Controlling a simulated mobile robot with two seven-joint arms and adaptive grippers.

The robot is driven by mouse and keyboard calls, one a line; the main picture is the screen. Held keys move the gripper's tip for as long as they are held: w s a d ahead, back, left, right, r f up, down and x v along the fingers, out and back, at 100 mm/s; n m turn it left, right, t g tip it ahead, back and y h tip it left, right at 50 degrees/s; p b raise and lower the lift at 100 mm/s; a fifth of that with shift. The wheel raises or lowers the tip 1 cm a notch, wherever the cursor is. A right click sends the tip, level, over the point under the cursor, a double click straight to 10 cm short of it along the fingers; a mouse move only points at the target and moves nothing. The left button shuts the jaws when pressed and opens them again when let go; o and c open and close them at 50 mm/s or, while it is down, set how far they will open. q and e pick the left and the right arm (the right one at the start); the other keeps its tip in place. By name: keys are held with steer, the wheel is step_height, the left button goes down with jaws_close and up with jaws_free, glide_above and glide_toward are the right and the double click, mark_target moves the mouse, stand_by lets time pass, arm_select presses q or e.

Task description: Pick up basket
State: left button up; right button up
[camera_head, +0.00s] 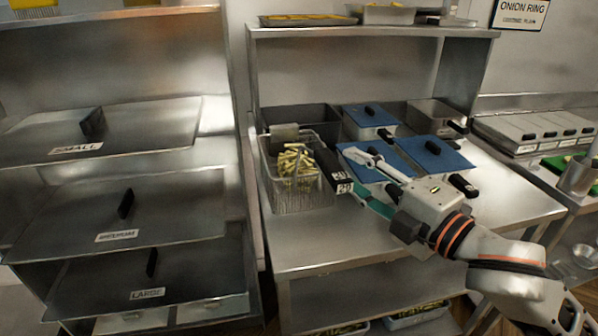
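A wire fry basket (285,192) holding yellow fries (297,168) stands on the left part of the steel counter. Its black handle (328,163) points toward the right and front, with a white "20" label near its end. My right gripper (350,174) comes in from the right, its two fingers spread apart. The fingertips are at the labelled handle end, one on the far side and one on the near side. I cannot tell whether they touch it. My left gripper is not in view.
Blue-lidded pans (432,154) with black handles stand right behind my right gripper. A dark pan is behind the basket. A rack with lidded bins (120,210) marked small, medium and large stands left. The front of the counter (310,240) is clear.

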mark_target(329, 156)
steer(key=shift+x, duration=1.25)
steer(key=shift+f+x, duration=0.15)
steer(key=shift+x, duration=1.2)
steer(key=shift+f+x, duration=0.15)
steer(key=shift+x, duration=1.25)
steer(key=shift+d+r, duration=0.1)
jaws_close()
